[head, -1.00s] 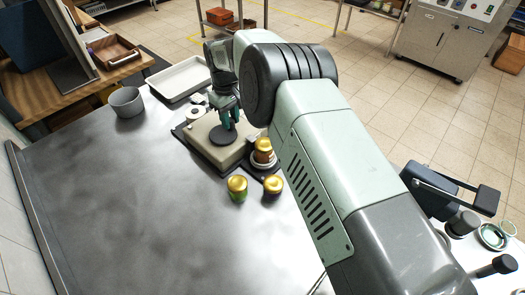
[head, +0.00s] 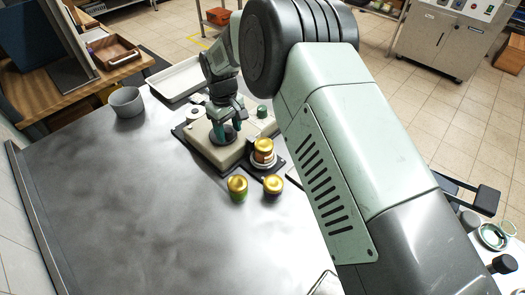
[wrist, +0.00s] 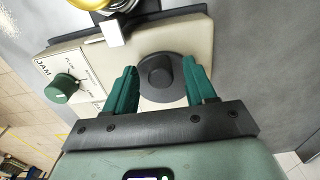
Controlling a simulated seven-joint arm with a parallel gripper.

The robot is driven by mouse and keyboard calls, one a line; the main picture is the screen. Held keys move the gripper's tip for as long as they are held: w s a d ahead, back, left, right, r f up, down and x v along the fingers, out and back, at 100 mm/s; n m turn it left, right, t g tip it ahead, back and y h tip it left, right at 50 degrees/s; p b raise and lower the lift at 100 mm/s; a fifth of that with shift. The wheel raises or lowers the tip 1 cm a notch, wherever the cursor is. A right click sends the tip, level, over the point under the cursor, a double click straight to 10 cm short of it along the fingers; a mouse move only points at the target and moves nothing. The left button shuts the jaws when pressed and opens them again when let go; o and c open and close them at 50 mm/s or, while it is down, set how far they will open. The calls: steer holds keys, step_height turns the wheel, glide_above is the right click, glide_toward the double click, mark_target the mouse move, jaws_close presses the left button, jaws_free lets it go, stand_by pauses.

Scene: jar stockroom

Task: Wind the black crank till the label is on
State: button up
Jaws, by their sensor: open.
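The beige labelling machine (head: 222,156) stands on the metal table. Its black crank (wrist: 158,72) is a round disc with a raised knob in the middle; in the head view the disc (head: 231,139) is partly covered by my fingers. My gripper (wrist: 161,90) is open, with a green finger on either side of the crank knob and a gap to each. In the head view my gripper (head: 222,128) is over the disc. A gold-lidded jar (head: 263,151) stands on the machine's round holder at its front right; its lid (wrist: 90,3) shows at the wrist view's top edge.
Two more gold-lidded jars, one with green (head: 237,188) and one dark (head: 273,186), stand before the machine. A green dial (wrist: 62,88) sits on the machine. A grey pot (head: 127,102) and white tray (head: 178,80) are behind left. The table's front left is clear.

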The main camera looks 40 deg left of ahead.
steer(key=shift+r, duration=4)
